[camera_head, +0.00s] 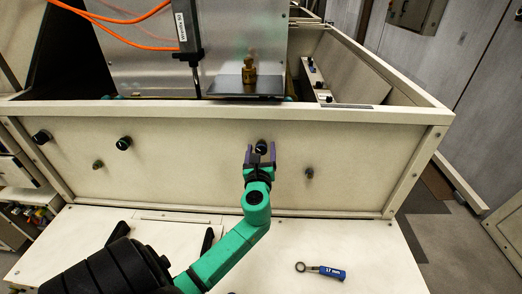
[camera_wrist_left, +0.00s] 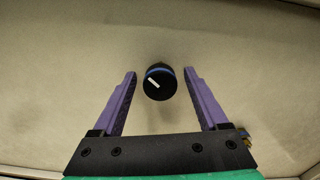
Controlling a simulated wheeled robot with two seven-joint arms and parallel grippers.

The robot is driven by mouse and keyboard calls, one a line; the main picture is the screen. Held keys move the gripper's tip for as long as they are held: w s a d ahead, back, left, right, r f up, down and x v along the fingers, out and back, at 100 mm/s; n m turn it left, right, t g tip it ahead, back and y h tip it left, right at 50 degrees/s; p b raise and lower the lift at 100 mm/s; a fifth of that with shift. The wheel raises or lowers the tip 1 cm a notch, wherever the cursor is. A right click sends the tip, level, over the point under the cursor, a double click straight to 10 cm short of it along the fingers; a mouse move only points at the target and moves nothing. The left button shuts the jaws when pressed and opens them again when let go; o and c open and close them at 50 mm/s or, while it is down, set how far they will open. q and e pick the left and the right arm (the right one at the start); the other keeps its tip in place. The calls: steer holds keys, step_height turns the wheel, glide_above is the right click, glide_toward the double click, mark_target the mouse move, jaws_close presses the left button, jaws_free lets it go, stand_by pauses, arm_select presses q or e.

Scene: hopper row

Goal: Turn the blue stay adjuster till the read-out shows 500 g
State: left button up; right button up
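A black knob with a blue ring and a white pointer mark (camera_wrist_left: 159,82) sits on the pale panel. In the head view this knob (camera_head: 261,147) is on the front wall, near its middle. My left gripper (camera_head: 261,156) is open, its purple fingers pointing at the wall on either side of the knob. In the left wrist view the open fingers (camera_wrist_left: 160,98) stand apart from the knob, with a gap on both sides. The white mark points up-left to down-right. No weight read-out can be made out. My right gripper is not in view.
A brass weight (camera_head: 249,72) stands on a dark plate (camera_head: 238,88) behind the wall. Other black knobs (camera_head: 124,143) and small fittings (camera_head: 309,173) sit on the wall. A blue-handled 17 mm spanner (camera_head: 331,272) lies on the pale surface in front.

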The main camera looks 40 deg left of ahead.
arm_select(q)
steer(key=b+v, duration=0.3)
steer(key=v, duration=1.1)
steer(key=shift+s+d, duration=0.2)
steer(key=shift+d, duration=0.05)
